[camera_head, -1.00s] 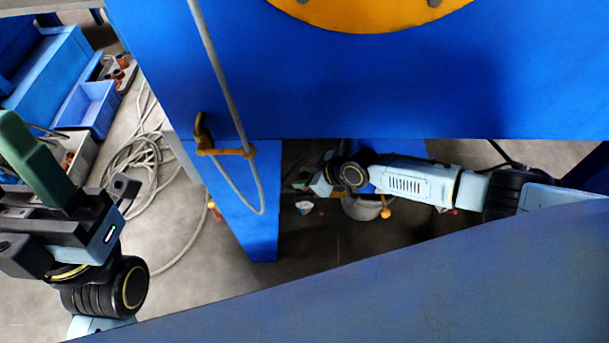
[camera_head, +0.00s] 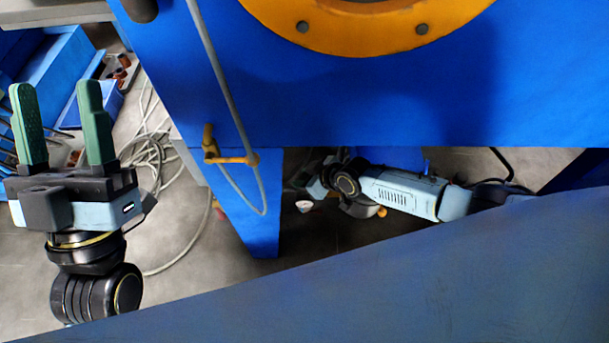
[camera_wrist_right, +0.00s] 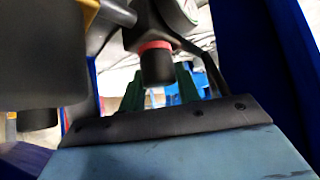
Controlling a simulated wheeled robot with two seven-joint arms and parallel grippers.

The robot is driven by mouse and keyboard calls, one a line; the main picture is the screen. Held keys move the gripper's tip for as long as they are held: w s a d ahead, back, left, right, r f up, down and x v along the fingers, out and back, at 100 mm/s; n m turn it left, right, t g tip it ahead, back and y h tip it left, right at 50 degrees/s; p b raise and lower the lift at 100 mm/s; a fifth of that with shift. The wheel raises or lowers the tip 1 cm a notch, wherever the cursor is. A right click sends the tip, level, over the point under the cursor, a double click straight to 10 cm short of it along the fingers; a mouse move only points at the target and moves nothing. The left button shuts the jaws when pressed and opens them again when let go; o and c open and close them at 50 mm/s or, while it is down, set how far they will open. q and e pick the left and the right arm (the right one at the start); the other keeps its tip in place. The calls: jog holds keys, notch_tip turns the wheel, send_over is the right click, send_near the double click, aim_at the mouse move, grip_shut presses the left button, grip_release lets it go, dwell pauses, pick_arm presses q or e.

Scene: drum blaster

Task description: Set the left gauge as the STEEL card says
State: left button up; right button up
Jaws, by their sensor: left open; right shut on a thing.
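No gauge and no STEEL card can be made out in these views. My left gripper (camera_head: 56,95) is at the left of the head view, its two green fingers pointing up and apart with nothing between them. My right arm reaches under the blue machine in the head view, and its gripper is mostly hidden there. In the right wrist view my right gripper (camera_wrist_right: 160,95) has its green fingers partly hidden behind a black cylindrical part with a red band (camera_wrist_right: 155,60). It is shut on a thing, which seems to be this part.
The blue machine (camera_head: 380,110) with a yellow ring (camera_head: 360,40) fills the upper middle. A grey hose (camera_head: 222,80) and a brass valve (camera_head: 225,155) are on its left side. A blue beam (camera_head: 400,270) crosses the front. Coiled cable (camera_head: 150,155) and blue bins (camera_head: 60,65) lie left.

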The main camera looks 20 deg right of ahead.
jog(key=o, duration=1)
jog(key=shift+c, duration=0.2)
jog(key=shift+s+d+r+p, duration=0.2)
jog(key=shift+r+p, duration=0.1)
jog(key=shift+p, duration=0.05)
jog(key=p+v, duration=0.2)
jog(key=v, duration=0.2)
jog(key=shift+p, duration=0.35)
pick_arm(q)
jog(key=w+f+g+y+p, duration=0.2)
jog(key=w+f+g+y, duration=0.15)
jog(key=f+g, duration=0.7)
pick_arm(e)
jog(key=p, duration=0.3)
send_near(305, 177)
jog(key=v, duration=0.3)
pick_arm(q)
jog(key=s+a+f+g+y, duration=0.1)
jog(key=s+a+f+g, duration=0.1)
jog(key=s+f+g, duration=0.1)
jog(key=s+a+f+g+y, duration=0.1)
jog(key=s+a+f+g, duration=0.2)
jog(key=f, duration=0.5)
jog(key=shift+s+f+n+g+y, duration=0.35)
jog(key=shift+s+g, duration=0.3)
jog(key=shift+g, duration=0.5)
